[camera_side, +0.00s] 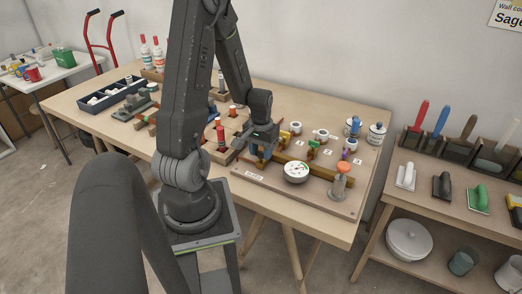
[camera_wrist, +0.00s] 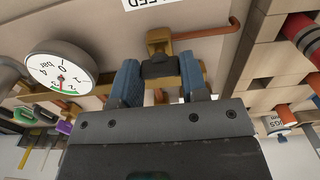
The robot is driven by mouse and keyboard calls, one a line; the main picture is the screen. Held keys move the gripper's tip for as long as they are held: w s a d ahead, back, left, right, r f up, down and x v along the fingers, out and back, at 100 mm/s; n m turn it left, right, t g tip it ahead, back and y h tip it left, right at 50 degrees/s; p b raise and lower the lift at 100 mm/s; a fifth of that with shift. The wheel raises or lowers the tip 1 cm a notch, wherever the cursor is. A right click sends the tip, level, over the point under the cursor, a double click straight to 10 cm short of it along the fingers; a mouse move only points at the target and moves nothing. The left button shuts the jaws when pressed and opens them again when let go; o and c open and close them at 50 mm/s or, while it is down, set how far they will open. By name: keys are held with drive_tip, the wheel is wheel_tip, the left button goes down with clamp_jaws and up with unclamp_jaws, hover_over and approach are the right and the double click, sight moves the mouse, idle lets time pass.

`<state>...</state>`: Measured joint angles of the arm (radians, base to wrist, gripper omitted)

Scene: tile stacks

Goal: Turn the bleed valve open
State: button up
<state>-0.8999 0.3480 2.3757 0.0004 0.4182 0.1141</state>
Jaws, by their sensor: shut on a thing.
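The bleed valve has a brass body (camera_wrist: 158,38) and a dark handle (camera_wrist: 160,68), just below a white label ending in "EED" (camera_wrist: 146,3) in the wrist view. My gripper (camera_wrist: 161,80) has its two blue-padded fingers on either side of the dark handle, shut on it. In the side view my gripper (camera_side: 258,148) is low over the left end of the valve board (camera_side: 272,188), and hides most of the bleed valve there. The handle's exact turn angle is hard to tell.
A pressure gauge (camera_side: 297,172) stands right of my gripper; its dial also shows in the wrist view (camera_wrist: 60,75). A copper pipe (camera_wrist: 212,29) runs off the valve. Wooden blocks crowd the left.

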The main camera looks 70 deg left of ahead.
drive_tip(key=shift+c, duration=1.3)
drive_tip(key=shift+n, duration=0.3)
drive_tip(key=n, duration=0.3)
drive_tip(key=shift+n, duration=0.3)
drive_tip(key=n, duration=0.4)
drive_tip(key=shift+n, duration=0.3)
drive_tip(key=n, duration=0.4)
drive_tip(key=shift+n, duration=2.5)
drive_tip(key=o, duration=0.9)
